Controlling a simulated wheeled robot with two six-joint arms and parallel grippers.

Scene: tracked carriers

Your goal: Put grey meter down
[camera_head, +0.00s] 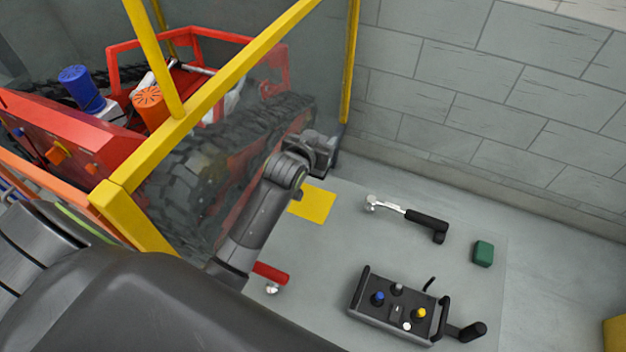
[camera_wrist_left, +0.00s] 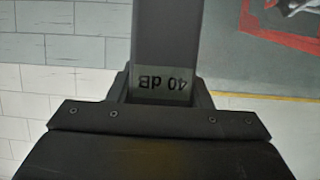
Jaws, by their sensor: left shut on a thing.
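My left gripper (camera_head: 318,150) is at the far end of the grey table, beside the glass panel and just behind a yellow square (camera_head: 313,204). In the left wrist view it is shut on the grey meter (camera_wrist_left: 166,40), a dark grey bar whose label reads "40 dB" upside down. In the head view the meter is mostly hidden by the gripper, and I cannot tell whether it touches the table (camera_head: 350,235). The yellow square is bare. My right gripper is not in view.
A hammer-like tool (camera_head: 425,218), a green block (camera_head: 483,253), a control box (camera_head: 395,310) and a red-handled tool (camera_head: 270,272) lie on the table. A yellow frame (camera_head: 220,75) with glass encloses a red tracked machine (camera_head: 60,125) at left. A block wall (camera_head: 480,100) stands behind.

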